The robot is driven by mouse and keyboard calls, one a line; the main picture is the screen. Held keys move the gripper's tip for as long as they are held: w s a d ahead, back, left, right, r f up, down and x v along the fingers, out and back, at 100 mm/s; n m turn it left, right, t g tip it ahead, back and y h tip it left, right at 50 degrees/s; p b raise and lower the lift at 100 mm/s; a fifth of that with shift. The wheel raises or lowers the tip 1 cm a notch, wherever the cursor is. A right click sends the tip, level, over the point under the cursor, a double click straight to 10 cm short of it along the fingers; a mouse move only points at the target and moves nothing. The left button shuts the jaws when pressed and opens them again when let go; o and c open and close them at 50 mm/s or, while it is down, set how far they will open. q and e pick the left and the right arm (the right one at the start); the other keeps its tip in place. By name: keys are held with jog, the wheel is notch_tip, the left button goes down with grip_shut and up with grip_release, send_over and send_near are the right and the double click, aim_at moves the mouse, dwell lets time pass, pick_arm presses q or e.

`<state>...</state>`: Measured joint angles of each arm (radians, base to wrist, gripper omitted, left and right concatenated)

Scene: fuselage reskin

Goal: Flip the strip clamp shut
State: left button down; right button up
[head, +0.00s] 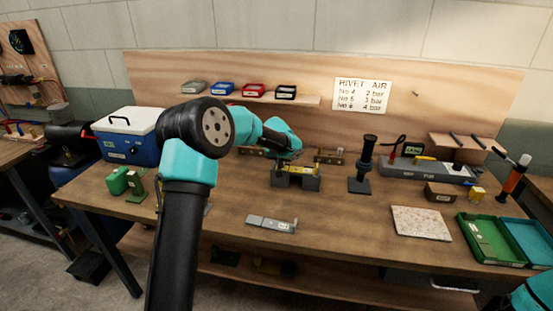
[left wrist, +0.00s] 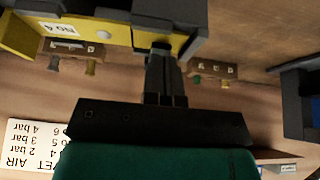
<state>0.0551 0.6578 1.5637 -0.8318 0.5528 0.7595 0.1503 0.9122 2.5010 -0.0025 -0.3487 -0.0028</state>
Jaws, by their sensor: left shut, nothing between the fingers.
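A dark grey fixture (head: 296,182) stands on the bench in the middle of the head view, with a yellow strip (head: 299,168) across its top. In the left wrist view the yellow strip (left wrist: 105,32) carries a "NO 4" label, and a dark grey block (left wrist: 170,12), perhaps part of the clamp, sits over it. I cannot tell the clamp's lever position. My left gripper (left wrist: 160,50) is shut and empty, its tips at the strip's edge beside that block; contact is unclear. In the head view my left wrist hides much of it. My right gripper is out of view.
A grey labelled piece (head: 271,223) lies in front of the fixture. A black upright tool (head: 364,165) stands to its right. A speckled plate (head: 420,223) and a green tray (head: 487,243) lie farther right. A blue cooler (head: 128,142) is at left. The front middle bench is mostly clear.

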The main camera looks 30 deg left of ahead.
pick_arm(q)
jog(key=shift+f, duration=0.1)
dwell(0.4)
jog(key=shift+s, duration=0.1)
jog(key=s+v, duration=0.1)
jog(key=v, duration=0.8)
jog(key=shift+s+d, duration=0.2)
jog(key=shift+s, duration=0.15)
